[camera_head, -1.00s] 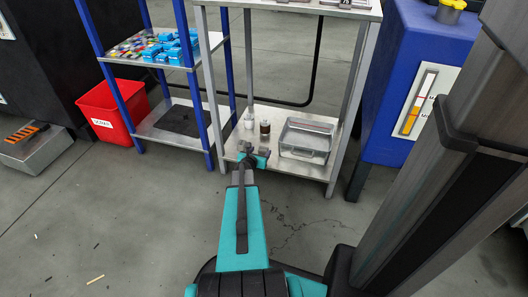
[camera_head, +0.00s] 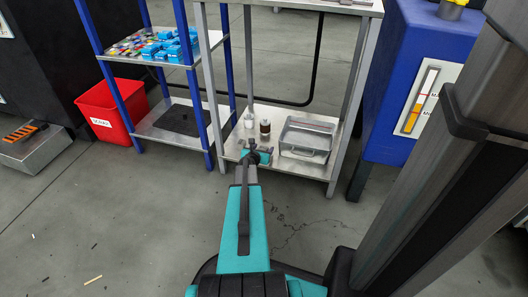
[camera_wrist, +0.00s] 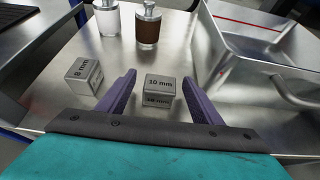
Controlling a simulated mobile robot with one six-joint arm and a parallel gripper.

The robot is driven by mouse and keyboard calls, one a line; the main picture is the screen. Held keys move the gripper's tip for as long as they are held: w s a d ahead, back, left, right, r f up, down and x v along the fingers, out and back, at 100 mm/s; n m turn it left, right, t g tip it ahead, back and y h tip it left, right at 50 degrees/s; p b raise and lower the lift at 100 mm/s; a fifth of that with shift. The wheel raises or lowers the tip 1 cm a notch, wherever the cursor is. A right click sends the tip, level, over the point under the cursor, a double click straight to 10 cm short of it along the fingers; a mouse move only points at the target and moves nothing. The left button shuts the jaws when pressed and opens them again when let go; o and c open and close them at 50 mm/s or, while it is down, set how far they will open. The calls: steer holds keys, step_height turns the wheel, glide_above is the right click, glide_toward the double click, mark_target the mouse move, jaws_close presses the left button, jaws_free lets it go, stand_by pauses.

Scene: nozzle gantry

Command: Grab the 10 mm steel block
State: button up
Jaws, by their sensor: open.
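The 10 mm steel block (camera_wrist: 159,87) sits on the steel lower shelf (camera_wrist: 60,110) in the wrist view, its top label readable. My gripper (camera_wrist: 164,80) is open, with one purple finger on each side of the block and visible gaps between. A second steel block (camera_wrist: 84,76), marked 8 mm or similar, stands to the left, outside the fingers. In the head view my gripper (camera_head: 257,156) is over the shelf's front edge, and the blocks are too small or hidden to tell.
A white bottle (camera_wrist: 106,18) and a brown bottle (camera_wrist: 148,24) stand behind the blocks. A metal tray with a handle (camera_wrist: 230,60) lies close to the right finger. Table legs flank the lower shelf, and a red bin (camera_head: 107,118) stands left.

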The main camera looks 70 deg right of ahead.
steer(key=shift+d+f, duration=0.15)
steer(key=shift+d, duration=0.25)
jaws_close()
stand_by(0.4)
